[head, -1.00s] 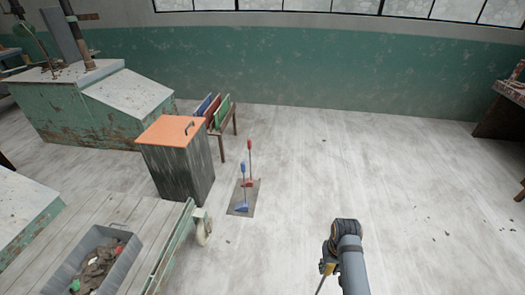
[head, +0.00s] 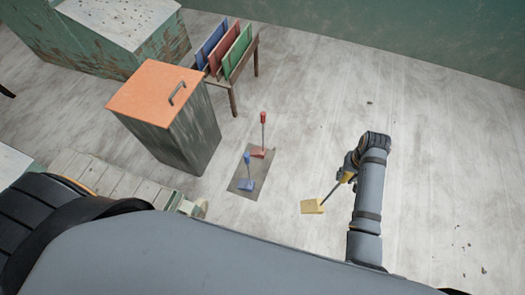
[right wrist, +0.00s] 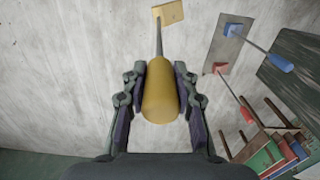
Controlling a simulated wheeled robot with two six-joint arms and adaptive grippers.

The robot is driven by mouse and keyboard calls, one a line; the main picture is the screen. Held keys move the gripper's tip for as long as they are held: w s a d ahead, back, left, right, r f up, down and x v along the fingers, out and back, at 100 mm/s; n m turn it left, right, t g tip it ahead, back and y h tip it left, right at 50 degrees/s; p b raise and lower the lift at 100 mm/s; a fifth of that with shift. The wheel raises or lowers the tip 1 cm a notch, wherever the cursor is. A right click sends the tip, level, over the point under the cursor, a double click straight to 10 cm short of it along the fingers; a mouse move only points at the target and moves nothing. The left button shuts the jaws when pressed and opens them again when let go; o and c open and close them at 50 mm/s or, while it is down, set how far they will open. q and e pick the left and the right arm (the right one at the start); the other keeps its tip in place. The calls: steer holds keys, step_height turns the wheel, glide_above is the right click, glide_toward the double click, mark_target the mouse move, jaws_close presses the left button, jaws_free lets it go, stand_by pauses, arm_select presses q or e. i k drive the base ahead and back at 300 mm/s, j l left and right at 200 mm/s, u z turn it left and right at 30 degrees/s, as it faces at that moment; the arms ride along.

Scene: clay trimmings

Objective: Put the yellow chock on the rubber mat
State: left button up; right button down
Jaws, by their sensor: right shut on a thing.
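The yellow chock (head: 312,206) is a wedge block on a thin rod with a yellow handle. My right gripper (head: 349,170) is shut on the handle; the right wrist view shows the handle (right wrist: 160,95) between the fingers and the block (right wrist: 168,13) at the rod's far end. I cannot tell whether the block touches the floor. The grey rubber mat (head: 256,173) lies to the left of it, apart; it also shows in the right wrist view (right wrist: 217,42). A blue chock (head: 247,185) and a red chock (head: 258,153) stand on the mat. My left gripper is out of view.
An orange-lidded bin (head: 160,115) stands left of the mat. A small rack (head: 234,93) with blue, red and green boards is behind it. A slatted wooden platform (head: 95,172) is at lower left, partly hidden by my arm. The floor right of the mat is mostly clear.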

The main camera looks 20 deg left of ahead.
mark_target(252, 170)
steer(key=i, duration=0.9)
steer(key=u, duration=1.6)
